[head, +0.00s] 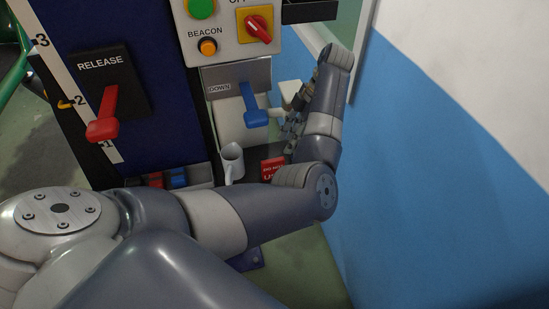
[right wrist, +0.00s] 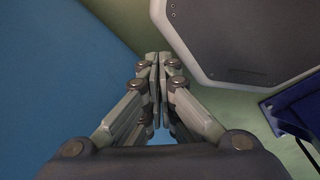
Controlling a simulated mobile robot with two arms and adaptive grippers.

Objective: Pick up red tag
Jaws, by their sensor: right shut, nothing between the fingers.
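The red tag (head: 272,168) with white lettering shows in the head view, low on the panel's right side, just right of a white mug. Part of it is hidden behind my left arm. My left gripper (head: 290,125) is just above and to the right of the tag, beside the blue lever. The wrist covers much of this gripper, so I cannot tell whether its fingers are open or shut, or whether they touch the tag. My right gripper (right wrist: 160,60) shows in the right wrist view with its fingertips together and nothing between them.
The white mug (head: 232,163) stands close left of the tag. The blue DOWN lever (head: 254,107) juts out above it. A red RELEASE lever (head: 103,117) is on the left. A blue and white wall (head: 430,140) bounds the right side.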

